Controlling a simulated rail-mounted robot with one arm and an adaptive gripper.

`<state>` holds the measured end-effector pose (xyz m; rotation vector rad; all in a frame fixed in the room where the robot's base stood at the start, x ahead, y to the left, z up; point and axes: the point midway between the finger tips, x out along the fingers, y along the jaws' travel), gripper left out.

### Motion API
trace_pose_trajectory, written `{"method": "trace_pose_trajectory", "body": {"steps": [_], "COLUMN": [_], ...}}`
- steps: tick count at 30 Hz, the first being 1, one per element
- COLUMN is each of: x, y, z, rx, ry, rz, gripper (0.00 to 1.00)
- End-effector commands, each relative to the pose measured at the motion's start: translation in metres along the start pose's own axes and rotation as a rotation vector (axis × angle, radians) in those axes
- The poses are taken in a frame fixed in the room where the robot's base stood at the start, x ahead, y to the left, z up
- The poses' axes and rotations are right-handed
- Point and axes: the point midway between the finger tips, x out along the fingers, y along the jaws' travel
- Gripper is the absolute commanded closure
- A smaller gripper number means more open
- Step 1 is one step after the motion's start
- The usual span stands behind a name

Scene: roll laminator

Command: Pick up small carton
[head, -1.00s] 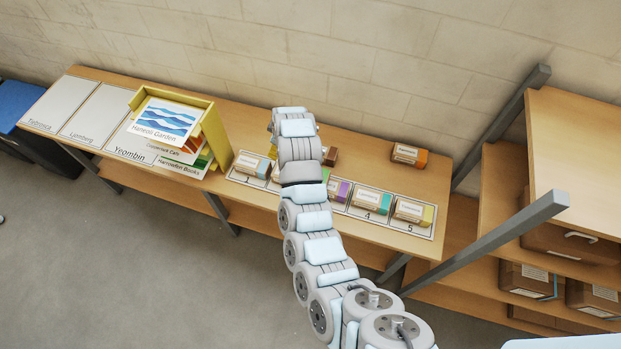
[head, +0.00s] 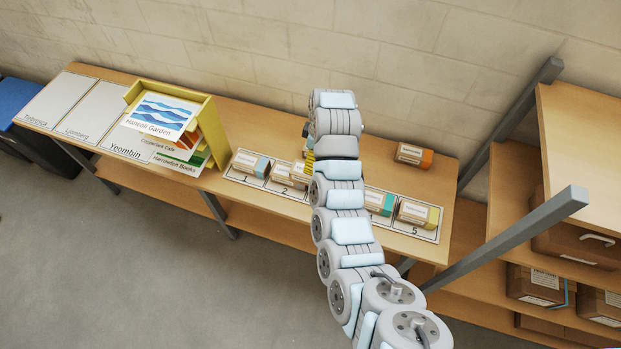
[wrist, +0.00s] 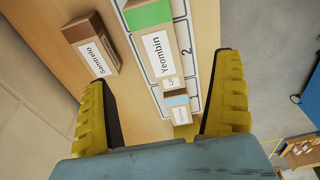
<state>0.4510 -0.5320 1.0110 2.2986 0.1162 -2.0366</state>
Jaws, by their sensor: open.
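Several small cartons stand in a numbered row on the wooden bench: a teal-ended one on slot 1 (head: 250,163), one on slot 2 (head: 290,174), and others at slots 4 (head: 378,201) and 5 (head: 417,213). A loose orange-ended carton (head: 413,154) lies behind the row. In the wrist view, my gripper (wrist: 163,72) is open and empty. The green-ended "Yeombin" carton (wrist: 158,50), beside the number 2, shows between and beyond its fingers. A brown "Santrelo" carton (wrist: 92,45) lies to the left. My arm hides slot 3 and most of my gripper in the head view.
A yellow rack (head: 207,125) with printed sheets stands left of the row. Flat labelled panels (head: 88,118) lie farther left. A grey post frame (head: 520,235) and shelves with brown boxes (head: 537,283) stand at the right. A wall runs behind the bench.

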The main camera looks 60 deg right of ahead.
Motion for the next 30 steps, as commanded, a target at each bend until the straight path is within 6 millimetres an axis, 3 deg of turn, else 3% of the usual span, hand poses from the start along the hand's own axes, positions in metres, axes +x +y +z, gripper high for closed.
{"method": "trace_pose_trajectory", "body": {"steps": [18, 30], "x": [0.060, 0.071], "y": [0.000, 0.002], "z": [0.000, -0.001], "rx": [0.000, 0.000], "ry": [0.000, 0.000], "rz": [-0.003, 0.001], "gripper": [0.04, 0.04]}}
